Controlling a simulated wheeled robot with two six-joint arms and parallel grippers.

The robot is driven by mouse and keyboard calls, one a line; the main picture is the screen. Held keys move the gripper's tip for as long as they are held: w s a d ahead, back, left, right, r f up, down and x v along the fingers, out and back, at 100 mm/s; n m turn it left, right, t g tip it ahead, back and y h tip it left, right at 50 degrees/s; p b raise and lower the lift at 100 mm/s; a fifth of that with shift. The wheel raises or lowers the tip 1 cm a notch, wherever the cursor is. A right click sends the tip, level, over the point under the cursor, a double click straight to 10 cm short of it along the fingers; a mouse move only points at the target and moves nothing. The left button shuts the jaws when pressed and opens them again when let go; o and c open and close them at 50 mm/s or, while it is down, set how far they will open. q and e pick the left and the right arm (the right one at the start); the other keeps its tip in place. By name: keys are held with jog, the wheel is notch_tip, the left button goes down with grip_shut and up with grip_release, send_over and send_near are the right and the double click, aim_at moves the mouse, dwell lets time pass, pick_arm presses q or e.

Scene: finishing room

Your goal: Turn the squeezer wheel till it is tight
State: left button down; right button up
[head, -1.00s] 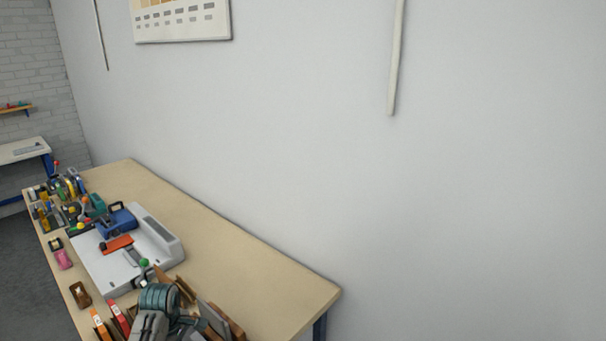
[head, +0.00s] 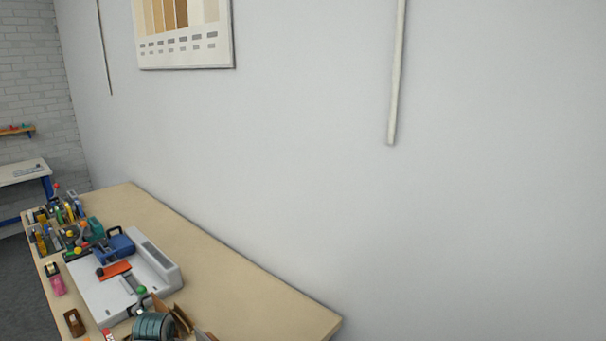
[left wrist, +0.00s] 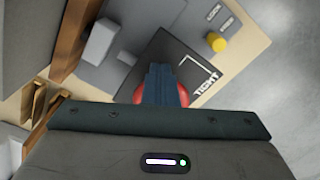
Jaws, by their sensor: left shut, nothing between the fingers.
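In the left wrist view my left gripper (left wrist: 163,75) is shut, with its dark blue fingertips together and nothing between them. A red rounded part (left wrist: 184,94), possibly the squeezer wheel, shows on both sides of the fingers. The fingers hide its middle, and I cannot tell whether they touch it. Beside it is a dark plate (left wrist: 182,68) with a white line and the word TIGHT. I cannot make out the wheel in the head view.
In the wrist view a yellow knob (left wrist: 217,42), a pale block (left wrist: 100,41) and folded brown pieces (left wrist: 40,104) are nearby. In the head view the bench (head: 245,290) holds a white machine (head: 165,268), a teal ribbed thing (head: 153,326) and crowded tools. Its right part is bare.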

pick_arm(q)
jog(key=shift+p, duration=0.3)
jog(key=shift+s+a, duration=0.2)
jog(key=shift+s, duration=0.35)
jog(key=shift+d, duration=0.1)
jog(key=shift+d, duration=0.1)
jog(key=shift+s+d, duration=0.1)
jog(key=shift+d, duration=0.05)
jog(key=shift+s, duration=0.1)
